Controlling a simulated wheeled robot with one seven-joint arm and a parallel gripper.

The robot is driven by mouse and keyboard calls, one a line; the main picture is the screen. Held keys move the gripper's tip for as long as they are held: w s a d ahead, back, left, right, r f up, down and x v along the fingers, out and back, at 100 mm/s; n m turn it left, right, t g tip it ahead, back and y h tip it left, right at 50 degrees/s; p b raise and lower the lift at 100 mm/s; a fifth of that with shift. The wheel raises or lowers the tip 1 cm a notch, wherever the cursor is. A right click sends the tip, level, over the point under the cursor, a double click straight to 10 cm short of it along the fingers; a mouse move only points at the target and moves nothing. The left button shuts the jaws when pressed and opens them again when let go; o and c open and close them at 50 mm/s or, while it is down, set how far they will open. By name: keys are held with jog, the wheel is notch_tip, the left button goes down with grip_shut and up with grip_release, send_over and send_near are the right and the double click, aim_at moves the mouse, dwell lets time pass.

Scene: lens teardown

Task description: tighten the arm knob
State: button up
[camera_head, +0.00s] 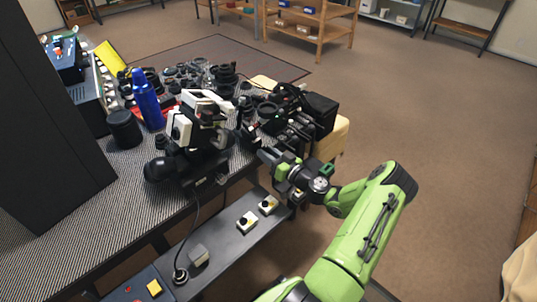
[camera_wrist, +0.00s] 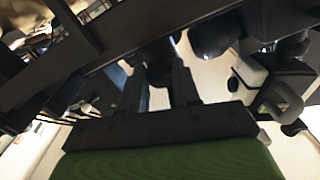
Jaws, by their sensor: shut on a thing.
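My gripper (camera_head: 265,155) reaches in from the right at the table's front edge, beside a cluster of black equipment (camera_head: 285,118). In the wrist view my gripper (camera_wrist: 158,75) has its two dark fingers closed on a small dark part, seemingly the arm knob (camera_wrist: 158,66), just under a long dark bar (camera_wrist: 110,48). The knob is mostly hidden by the fingers and shadow, so its marks and turn cannot be made out. In the head view the knob cannot be told apart from the black equipment.
A white and black microscope-like device (camera_head: 200,128) stands left of my gripper. A blue bottle (camera_head: 146,100) and many dark lens parts (camera_head: 200,72) crowd the table (camera_head: 120,190). Open floor lies right.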

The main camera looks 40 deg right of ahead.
jog(key=shift+m, duration=0.4)
jog(key=m+p, duration=0.3)
jog(key=m, duration=1.4)
jog(key=shift+f, duration=0.1)
dwell(0.6)
jog(key=o, duration=1.1)
jog(key=shift+c, duration=0.2)
jog(key=shift+s, duration=0.1)
jog(key=s+p, duration=0.3)
jog(key=s, duration=1.2)
jog(key=shift+s+d, duration=0.25)
jog(key=shift+s, duration=0.1)
